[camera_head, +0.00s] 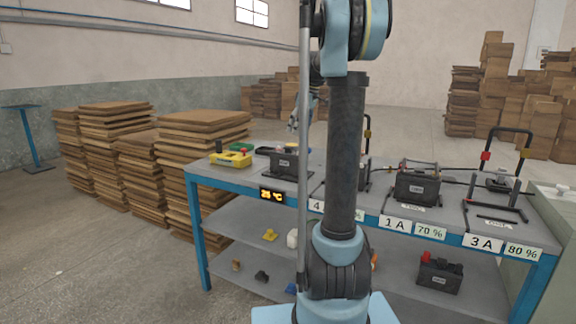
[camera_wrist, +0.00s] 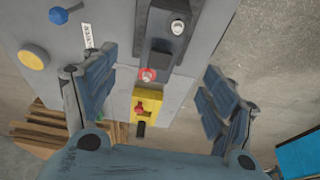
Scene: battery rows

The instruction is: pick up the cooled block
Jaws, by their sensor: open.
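A black block (camera_head: 284,164) with a small pale label sits at the left end of the blue-framed bench, behind an orange temperature display (camera_head: 271,195) that seems to read about 25 °C. In the wrist view, a dark block (camera_wrist: 160,52) with a silver terminal and a red-ringed terminal shows beyond the fingers; I take it to be the same one. My gripper (camera_wrist: 155,95) is open and empty, its two blue-grey fingers wide apart and pointing toward the bench.
A yellow box (camera_head: 231,159) stands left of the block; it also shows in the wrist view (camera_wrist: 148,104). More black blocks, including one at 1A (camera_head: 417,187), stand in bays to the right with upright handles. Stacked boards (camera_head: 205,165) stand left of the bench.

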